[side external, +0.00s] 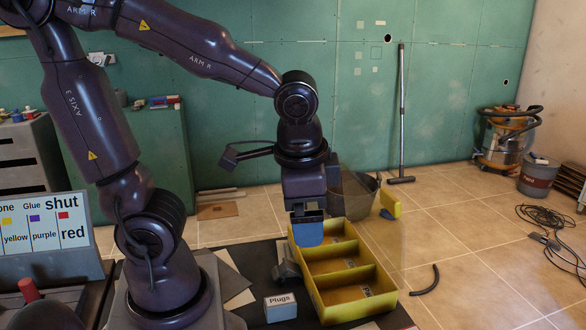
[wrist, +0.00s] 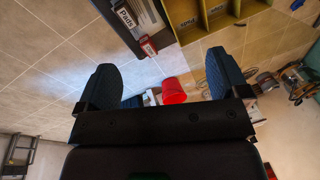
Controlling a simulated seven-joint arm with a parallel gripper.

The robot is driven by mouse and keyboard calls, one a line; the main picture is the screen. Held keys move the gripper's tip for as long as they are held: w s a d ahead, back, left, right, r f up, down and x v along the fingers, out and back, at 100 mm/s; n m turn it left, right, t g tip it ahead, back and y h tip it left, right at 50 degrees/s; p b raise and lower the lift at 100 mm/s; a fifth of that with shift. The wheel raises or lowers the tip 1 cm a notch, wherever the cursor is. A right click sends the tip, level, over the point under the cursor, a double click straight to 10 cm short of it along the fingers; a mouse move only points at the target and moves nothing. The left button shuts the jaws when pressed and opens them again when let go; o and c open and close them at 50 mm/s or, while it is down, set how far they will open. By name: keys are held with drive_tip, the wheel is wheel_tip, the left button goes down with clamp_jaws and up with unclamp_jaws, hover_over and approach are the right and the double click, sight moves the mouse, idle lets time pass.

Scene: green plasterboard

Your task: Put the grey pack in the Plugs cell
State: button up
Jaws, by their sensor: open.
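A small grey-blue pack (side external: 280,308) with a white label reading "Plugs" stands on the dark work surface, left of the tray's near end. In the wrist view part of the tray (wrist: 236,18) shows at the top. My gripper (side external: 309,233) hangs fingers-down over the far end of the tray, apart from the pack. In the wrist view its two blue-padded fingers (wrist: 163,85) are wide apart with nothing held between them.
A grey object (side external: 286,266) lies beside the tray's left wall. A sign board (side external: 48,234) stands at the left. A dark bucket (side external: 352,194) stands behind the tray. In the wrist view a red bucket-like thing (wrist: 173,91) shows beyond the fingers. Tiled floor lies right.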

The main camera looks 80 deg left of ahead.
drive_tip(key=r+t, duration=0.1)
drive_tip(key=s+r+n+t+h, duration=0.1)
drive_tip(key=r, duration=0.1)
drive_tip(key=r+n+t, duration=0.1)
drive_tip(key=r, duration=0.1)
drive_tip(key=shift+s+a+r+h, duration=0.1)
drive_tip(key=shift+s+a+h, duration=0.2)
drive_tip(key=shift+a, duration=0.1)
drive_tip(key=shift+o, duration=0.5)
drive_tip(key=shift+s+r+n+t, duration=0.1)
drive_tip(key=shift+r+n+t, duration=0.3)
drive_tip(key=shift+t, duration=0.1)
